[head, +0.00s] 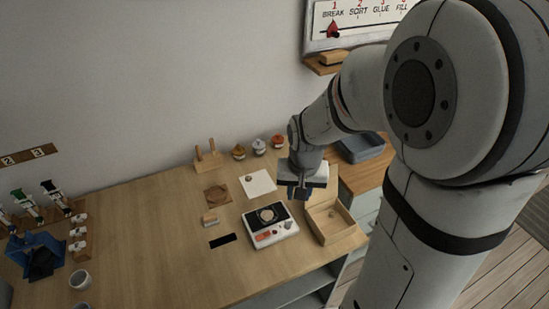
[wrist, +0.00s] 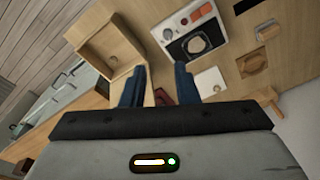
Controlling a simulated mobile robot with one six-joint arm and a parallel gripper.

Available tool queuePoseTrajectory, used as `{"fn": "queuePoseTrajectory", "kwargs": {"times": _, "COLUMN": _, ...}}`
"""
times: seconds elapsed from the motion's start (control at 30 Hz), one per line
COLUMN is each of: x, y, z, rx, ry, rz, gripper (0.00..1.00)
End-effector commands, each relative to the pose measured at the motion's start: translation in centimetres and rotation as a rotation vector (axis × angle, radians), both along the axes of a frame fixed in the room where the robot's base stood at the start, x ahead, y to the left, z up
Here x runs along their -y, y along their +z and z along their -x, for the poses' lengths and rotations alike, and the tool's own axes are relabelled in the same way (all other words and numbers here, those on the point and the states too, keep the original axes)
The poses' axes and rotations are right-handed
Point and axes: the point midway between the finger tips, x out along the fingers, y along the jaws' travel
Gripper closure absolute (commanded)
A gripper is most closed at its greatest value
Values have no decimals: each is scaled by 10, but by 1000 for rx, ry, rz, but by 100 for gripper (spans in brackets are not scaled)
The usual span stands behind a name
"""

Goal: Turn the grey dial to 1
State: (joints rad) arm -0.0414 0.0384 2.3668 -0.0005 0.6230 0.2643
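A white device (head: 271,236) with a black top panel stands on the wooden table. A round beige disc (head: 267,214) lies on its panel. The device shows at the top of the wrist view (wrist: 176,48), with a small round greyish dial (wrist: 195,17) beside an orange-red patch. The dial's setting is too small to read. My gripper (head: 298,196) is above the table, behind and to the right of the device in the head view. In the wrist view its two blue fingers (wrist: 158,78) are apart with nothing held between them.
A black strip (head: 222,240) lies left. The left middle table is clear.

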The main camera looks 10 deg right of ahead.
Motion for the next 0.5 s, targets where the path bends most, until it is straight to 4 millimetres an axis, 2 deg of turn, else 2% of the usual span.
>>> {"fn": "queuePoseTrajectory", "kwargs": {"times": 0.1, "x": -5, "y": -34, "z": -18, "rx": -50, "ry": -51, "rz": -4, "gripper": 72}}
{"fn": "queuePoseTrajectory", "kwargs": {"times": 0.3, "x": -12, "y": -83, "z": -34, "rx": -98, "ry": -121, "rz": -5, "gripper": 72}}
{"fn": "queuePoseTrajectory", "kwargs": {"times": 0.5, "x": -14, "y": -105, "z": -38, "rx": -113, "ry": -151, "rz": -4, "gripper": 72}}
